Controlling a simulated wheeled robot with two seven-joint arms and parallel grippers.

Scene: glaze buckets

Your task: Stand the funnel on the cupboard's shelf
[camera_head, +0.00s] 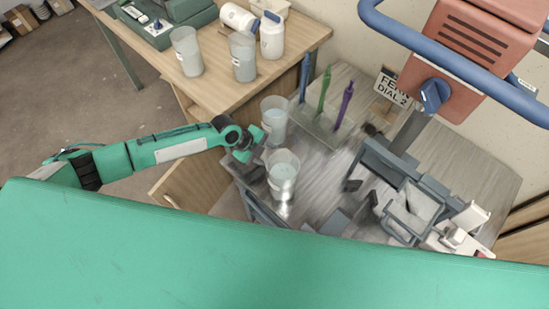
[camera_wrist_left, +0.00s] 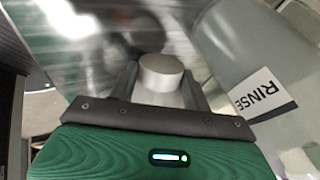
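My left gripper (camera_head: 245,153) reaches in from the left at the counter's near left edge, beside a clear bucket (camera_head: 283,172). In the left wrist view its dark fingers (camera_wrist_left: 160,85) close in on both sides of a pale grey, round-topped piece (camera_wrist_left: 160,68), which looks like part of the funnel. The rest of that piece is hidden behind the gripper. The cupboard's wooden door (camera_head: 188,183) stands open below and left of the gripper. Its shelf is not visible. My right gripper is not in view.
A bucket labelled RINSE (camera_wrist_left: 265,75) is close right of the left fingers. Another bucket (camera_head: 273,118) and a rack with coloured tools (camera_head: 325,128) stand behind. Grey framed gear (camera_head: 412,208) fills the counter's right. A wooden table (camera_head: 215,88) holds more buckets and white jars.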

